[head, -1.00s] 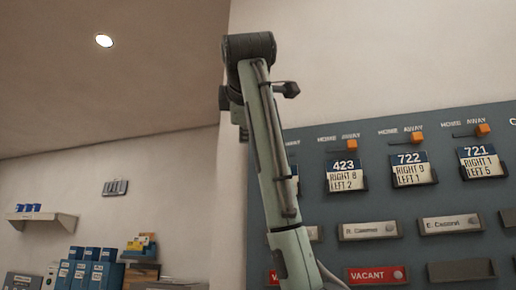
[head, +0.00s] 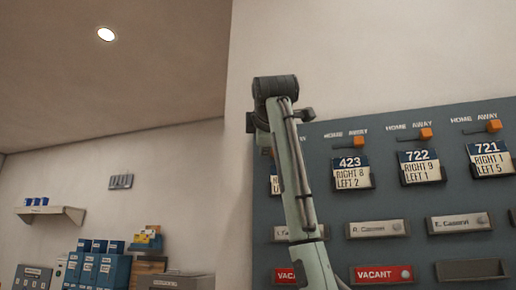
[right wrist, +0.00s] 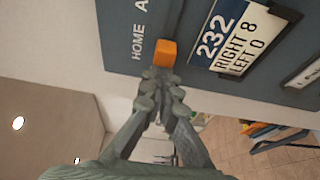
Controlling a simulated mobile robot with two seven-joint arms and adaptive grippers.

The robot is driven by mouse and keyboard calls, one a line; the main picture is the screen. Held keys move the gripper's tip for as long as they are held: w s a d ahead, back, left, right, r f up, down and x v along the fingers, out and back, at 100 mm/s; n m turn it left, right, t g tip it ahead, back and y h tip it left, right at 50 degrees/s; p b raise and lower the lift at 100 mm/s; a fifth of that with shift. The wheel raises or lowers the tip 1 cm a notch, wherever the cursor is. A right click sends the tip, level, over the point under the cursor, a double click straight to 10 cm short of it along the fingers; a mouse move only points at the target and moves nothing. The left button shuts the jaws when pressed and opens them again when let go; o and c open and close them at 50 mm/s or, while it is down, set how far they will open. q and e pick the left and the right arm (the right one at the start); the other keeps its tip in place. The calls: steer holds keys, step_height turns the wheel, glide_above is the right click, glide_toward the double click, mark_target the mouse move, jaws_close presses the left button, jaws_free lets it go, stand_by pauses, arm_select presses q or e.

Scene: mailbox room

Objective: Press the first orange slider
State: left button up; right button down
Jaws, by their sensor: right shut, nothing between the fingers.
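The first orange slider (right wrist: 165,53) shows in the right wrist view beside the HOME lettering and the white card marked 232 (right wrist: 225,38). My right gripper (right wrist: 158,76) is shut and empty, with its fingertips right by the lower edge of this slider. I cannot tell whether they touch it. In the head view my right arm stands in front of the panel's left end and hides this slider and most of its card. My left gripper is in neither current view.
The grey-blue panel (head: 325,200) carries more orange sliders, above cards 423 (head: 359,141), 722 (head: 426,133) and 721 (head: 494,125). Name plates and a red VACANT plate (head: 383,275) sit below. A wall shelf (head: 52,213) and blue boxes (head: 108,270) are far left.

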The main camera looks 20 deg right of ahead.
arm_select(q)
steer(key=v, duration=0.1)
steer(key=b+v, duration=0.1)
steer(key=v, duration=0.1)
steer(key=shift+a+r+b, duration=0.3)
steer(key=shift+r, duration=0.1)
arm_select(e)
steer(key=s+d, duration=0.1)
steer(key=d, duration=0.1)
steer(key=s+d, duration=0.2)
steer(key=shift+s+d, duration=0.15)
steer(key=shift+d, duration=0.2)
steer(key=shift+r, duration=0.1)
